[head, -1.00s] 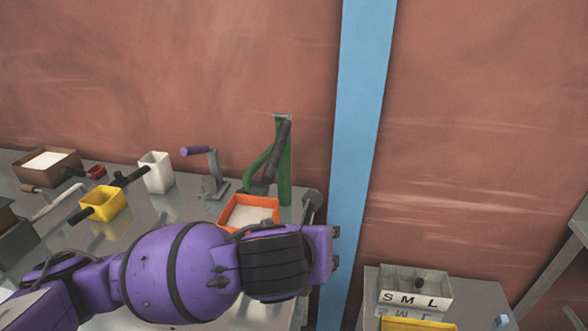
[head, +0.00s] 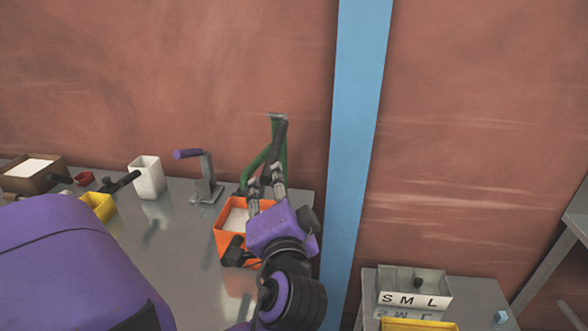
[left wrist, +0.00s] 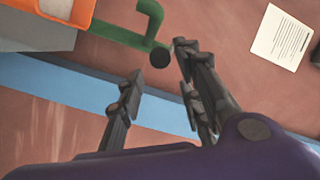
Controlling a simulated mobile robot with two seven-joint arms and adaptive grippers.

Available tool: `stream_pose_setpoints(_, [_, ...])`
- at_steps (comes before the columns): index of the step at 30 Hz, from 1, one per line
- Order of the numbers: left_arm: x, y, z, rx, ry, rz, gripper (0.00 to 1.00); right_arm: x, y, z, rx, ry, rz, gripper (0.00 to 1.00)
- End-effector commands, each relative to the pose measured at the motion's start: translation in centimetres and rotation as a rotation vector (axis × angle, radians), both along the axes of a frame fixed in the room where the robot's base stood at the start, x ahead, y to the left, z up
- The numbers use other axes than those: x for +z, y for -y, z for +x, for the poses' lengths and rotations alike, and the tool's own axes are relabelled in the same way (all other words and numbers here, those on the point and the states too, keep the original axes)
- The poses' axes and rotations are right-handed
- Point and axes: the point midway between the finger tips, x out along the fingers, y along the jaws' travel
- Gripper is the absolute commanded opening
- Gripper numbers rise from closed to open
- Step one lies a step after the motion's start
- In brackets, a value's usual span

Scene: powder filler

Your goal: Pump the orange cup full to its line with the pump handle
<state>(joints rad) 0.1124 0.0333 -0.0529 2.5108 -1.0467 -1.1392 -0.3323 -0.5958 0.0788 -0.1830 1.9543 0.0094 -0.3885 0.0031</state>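The orange cup (head: 228,242) stands on the metal table at the foot of the green pump, with white powder inside. Its level against a line cannot be read. The pump's dark-gripped handle (head: 281,132) slants up beside the green post. My left gripper (head: 265,178) is over the cup's back edge, close below the handle, and hides part of the cup. In the left wrist view its fingers (left wrist: 158,60) are apart, with the dark round handle end (left wrist: 160,58) seen between their tips. Contact is not clear. My right gripper is out of view.
A purple-gripped lever on a grey stand (head: 207,185), a white cup (head: 148,178), a yellow cup (head: 100,207) and a brown box (head: 35,180) stand to the left. A blue post (head: 352,150) rises at right. The table's middle is clear.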

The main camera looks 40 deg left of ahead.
Motion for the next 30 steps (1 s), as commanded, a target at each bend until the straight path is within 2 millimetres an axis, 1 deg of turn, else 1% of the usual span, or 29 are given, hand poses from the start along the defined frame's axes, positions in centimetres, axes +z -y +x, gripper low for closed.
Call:
stream_pose_setpoints(2, [0.0, 0.0, 0.2, -0.004, 0.025, -0.02, 0.33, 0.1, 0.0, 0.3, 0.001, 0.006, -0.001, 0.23])
stream_pose_setpoints(5, [0.0, -0.6, 0.8, -0.005, 0.033, -0.026, 0.33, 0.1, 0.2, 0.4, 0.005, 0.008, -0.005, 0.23])
stream_pose_setpoints(8, [0.0, -1.7, 1.9, -0.005, 0.031, -0.025, 0.33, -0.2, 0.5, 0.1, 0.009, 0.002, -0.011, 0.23])
stream_pose_setpoints(12, [0.3, -3.4, 3.5, -0.006, 0.033, -0.024, 0.33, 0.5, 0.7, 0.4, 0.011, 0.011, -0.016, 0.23])
stream_pose_setpoints(18, [0.2, -5.0, 5.1, -0.007, 0.032, -0.027, 0.33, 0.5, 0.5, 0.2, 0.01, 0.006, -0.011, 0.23])
stream_pose_setpoints(22, [0.0, -5.5, 5.5, -0.007, 0.03, -0.028, 0.33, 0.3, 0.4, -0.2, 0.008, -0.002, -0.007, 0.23])
stream_pose_setpoints(29, [-0.1, -5.5, 5.5, -0.007, 0.029, -0.029, 0.33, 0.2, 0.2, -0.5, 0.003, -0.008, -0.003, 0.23])
stream_pose_setpoints(30, [-0.1, -5.5, 5.5, -0.007, 0.029, -0.029, 0.28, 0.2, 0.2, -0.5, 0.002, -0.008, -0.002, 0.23])
